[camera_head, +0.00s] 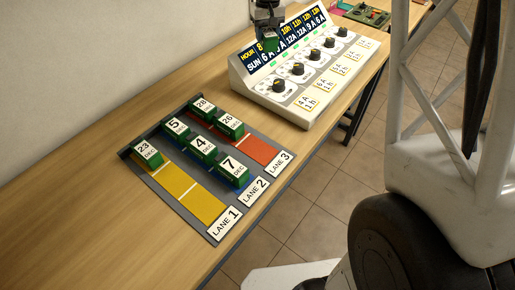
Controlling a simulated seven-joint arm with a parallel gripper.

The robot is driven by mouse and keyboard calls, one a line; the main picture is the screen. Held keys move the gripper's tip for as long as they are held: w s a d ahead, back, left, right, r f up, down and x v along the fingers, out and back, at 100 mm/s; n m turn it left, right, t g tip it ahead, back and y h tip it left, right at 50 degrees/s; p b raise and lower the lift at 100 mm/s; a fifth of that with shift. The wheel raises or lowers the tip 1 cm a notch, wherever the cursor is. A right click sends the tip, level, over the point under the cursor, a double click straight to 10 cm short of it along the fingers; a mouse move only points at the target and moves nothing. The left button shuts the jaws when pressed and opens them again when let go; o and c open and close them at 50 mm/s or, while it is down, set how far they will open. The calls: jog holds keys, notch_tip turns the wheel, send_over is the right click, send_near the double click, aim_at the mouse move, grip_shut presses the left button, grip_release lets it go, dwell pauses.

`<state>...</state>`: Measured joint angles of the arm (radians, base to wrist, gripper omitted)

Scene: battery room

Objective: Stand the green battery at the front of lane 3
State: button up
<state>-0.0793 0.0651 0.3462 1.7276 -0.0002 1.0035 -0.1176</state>
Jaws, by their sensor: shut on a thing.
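My gripper (269,32) is shut on a green battery (271,43) and holds it in front of the charger's display; whether it is clear of the charger I cannot tell. The grey lane board (186,208) lies on the table, lower left of my gripper. Lane 3 (262,151) is red, on the right. It holds a green battery marked 28 (203,108) at the back and one marked 26 (230,126) ahead of it. Its front stretch by the label is bare.
Blue lane 2 holds batteries marked 5 (176,128), 4 (202,149) and 7 (233,172). Yellow lane 1 (190,193) holds one marked 23 (147,155) at the back. The white charger (292,107) with several dials stands behind the board. The table's left is clear.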

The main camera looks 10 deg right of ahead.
jog(key=s+f+n, duration=0.2)
jog(key=s+f, duration=0.2)
jog(key=s, duration=1.1)
jog(key=s+a+f+n, duration=0.1)
jog(key=s+f, duration=0.3)
jog(key=s, duration=1.1)
jog(key=s+a+f+n, duration=0.1)
jog(key=s+f+n, duration=0.2)
jog(key=s, duration=1.2)
jog(key=shift+a+f+n, duration=0.15)
jog(key=shift+f+n, duration=0.25)
jog(key=shift+w, duration=0.1)
jog(key=shift+w+a+f, duration=0.25)
jog(key=shift+w+a, duration=0.4)
jog(key=shift+w, duration=1.9)
jog(key=shift+w+a+f, duration=0.2)
jog(key=shift+w+a, duration=0.5)
jog(key=shift+w, duration=1.85)
jog(key=shift+w+a+f, duration=0.25)
jog(key=shift+w+a, duration=0.4)
jog(key=shift+w, duration=1.9)
jog(key=shift+f, duration=1.75)
jog(key=shift+f, duration=0.15)
jog(key=o, duration=1.3)
